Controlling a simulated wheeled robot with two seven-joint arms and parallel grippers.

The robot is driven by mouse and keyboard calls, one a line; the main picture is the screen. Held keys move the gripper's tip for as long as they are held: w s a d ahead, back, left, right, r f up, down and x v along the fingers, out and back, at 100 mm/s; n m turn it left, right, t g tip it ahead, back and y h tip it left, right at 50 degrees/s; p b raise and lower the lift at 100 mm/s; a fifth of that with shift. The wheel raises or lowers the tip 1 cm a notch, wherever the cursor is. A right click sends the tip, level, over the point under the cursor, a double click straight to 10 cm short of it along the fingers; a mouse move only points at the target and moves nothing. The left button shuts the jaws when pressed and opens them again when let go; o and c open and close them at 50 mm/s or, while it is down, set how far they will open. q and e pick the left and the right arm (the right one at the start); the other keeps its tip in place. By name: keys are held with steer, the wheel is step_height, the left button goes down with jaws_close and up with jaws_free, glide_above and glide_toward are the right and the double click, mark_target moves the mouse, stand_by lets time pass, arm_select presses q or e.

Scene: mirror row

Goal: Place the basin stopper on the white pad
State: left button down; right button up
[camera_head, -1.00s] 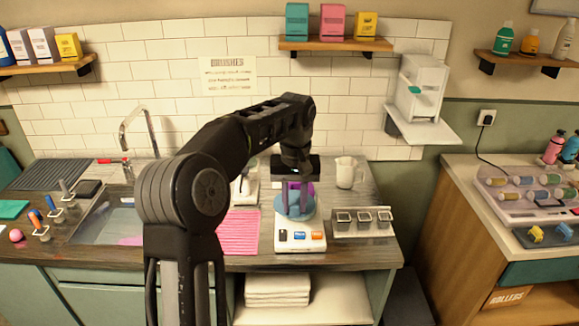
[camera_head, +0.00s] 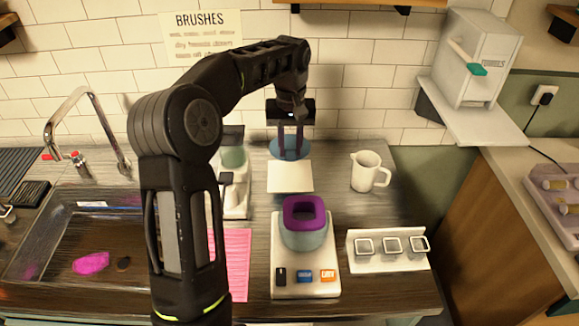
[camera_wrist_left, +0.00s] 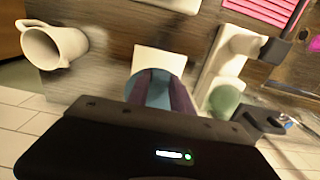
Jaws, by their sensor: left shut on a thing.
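The basin stopper, a flat blue disc (camera_head: 291,150), is in my left gripper (camera_head: 290,144). The gripper's dark purplish fingers are shut on it. In the head view it appears at the far edge of the white pad (camera_head: 290,177); I cannot tell whether it touches the pad. My right gripper is out of view.
A scale (camera_head: 306,282) with a purple-rimmed cup (camera_head: 303,240) stands in front of the pad. A white device (camera_head: 236,203) and pink mat (camera_head: 238,265) are left, beside the sink.

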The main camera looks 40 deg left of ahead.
mark_target(290, 158)
arm_select(q)
steer(key=shift+w+a+f, duration=0.1)
steer(key=shift+w, duration=0.05)
step_height(290, 158, down, 5)
steer(key=shift+r+p, duration=0.1)
steer(key=shift+p, duration=0.35)
step_height(290, 158, down, 5)
steer(key=shift+r+p, duration=0.15)
steer(key=shift+p, duration=0.4)
steer(key=shift+f, duration=0.2)
